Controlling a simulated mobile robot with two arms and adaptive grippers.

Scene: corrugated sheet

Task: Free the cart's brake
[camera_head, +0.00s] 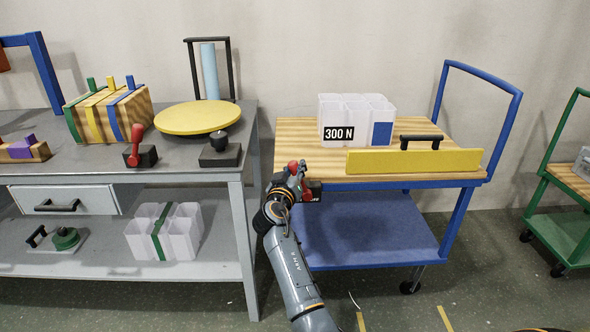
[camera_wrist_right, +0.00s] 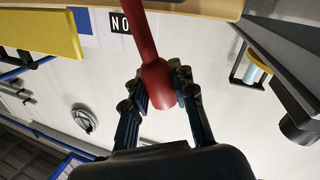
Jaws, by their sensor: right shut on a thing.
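The blue cart (camera_head: 370,183) with a wooden top (camera_head: 300,134) stands right of the grey workbench. Its red brake lever (camera_head: 304,186) sits on a dark block (camera_head: 315,190) at the cart's near left corner. My right gripper (camera_head: 296,170) is at that corner, partly covering the lever. In the right wrist view, my right gripper (camera_wrist_right: 157,88) is shut on the rounded end of the red lever (camera_wrist_right: 151,45), with a finger on each side. The marking on the block is too small to read. My left gripper is not in view.
A white bin set (camera_head: 340,108) labelled 300 N and a yellow bar (camera_head: 415,161) with a black handle stand on the cart. The workbench (camera_head: 205,175) is close left of my right arm, with another red lever (camera_head: 136,144) on it. A green cart (camera_head: 572,178) stands far right.

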